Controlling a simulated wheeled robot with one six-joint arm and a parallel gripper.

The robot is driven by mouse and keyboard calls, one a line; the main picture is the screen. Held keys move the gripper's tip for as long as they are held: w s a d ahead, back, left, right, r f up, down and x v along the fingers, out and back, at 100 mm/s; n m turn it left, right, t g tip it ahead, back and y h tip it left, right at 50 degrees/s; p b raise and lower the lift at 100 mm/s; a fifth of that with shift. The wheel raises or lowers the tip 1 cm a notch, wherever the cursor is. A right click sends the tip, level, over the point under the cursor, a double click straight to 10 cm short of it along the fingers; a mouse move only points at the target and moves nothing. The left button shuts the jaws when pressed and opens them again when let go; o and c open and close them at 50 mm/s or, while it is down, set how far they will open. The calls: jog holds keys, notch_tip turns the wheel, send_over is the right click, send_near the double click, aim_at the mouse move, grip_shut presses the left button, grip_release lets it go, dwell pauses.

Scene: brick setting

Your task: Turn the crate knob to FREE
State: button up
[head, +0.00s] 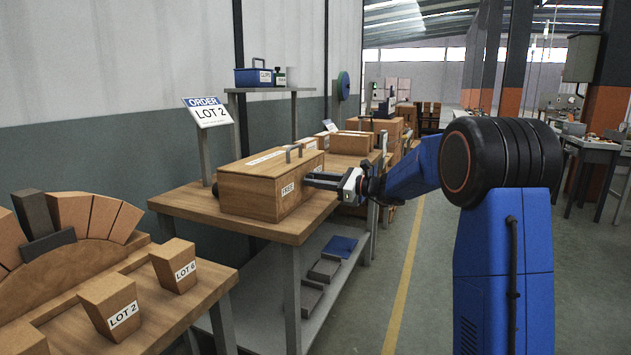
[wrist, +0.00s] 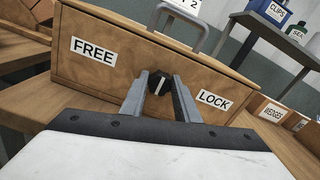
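The wooden crate (head: 250,193) stands on the wooden bench and has a grey handle on its lid. In the wrist view its front panel (wrist: 125,62) fills the middle, tilted in the picture. A FREE label (wrist: 94,51) is at the left and a LOCK label (wrist: 214,100) at the right. The dark knob (wrist: 159,84) with a pale mark sits between them; I cannot tell which label the mark points to. My gripper (wrist: 161,80) is at the panel with its fingers apart, one on each side of the knob. Contact with the knob is unclear. It also shows in the head view (head: 310,180).
The bench top (head: 180,199) carries the crate near its edge. An order sign (head: 208,112) reading LOT 2 stands behind. More boxes (head: 354,143) stand farther along. A stone-block table (head: 200,290) is in the left foreground. The aisle floor (head: 430,260) is clear.

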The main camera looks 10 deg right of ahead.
jog(key=shift+c, duration=1)
jog(key=shift+n, duration=0.3)
jog(key=n, duration=0.8)
jog(key=shift+s+f, duration=0.1)
jog(key=n, duration=0.4)
jog(key=shift+f, duration=0.1)
jog(key=shift+f+n, duration=0.1)
jog(key=shift+n, duration=2.1)
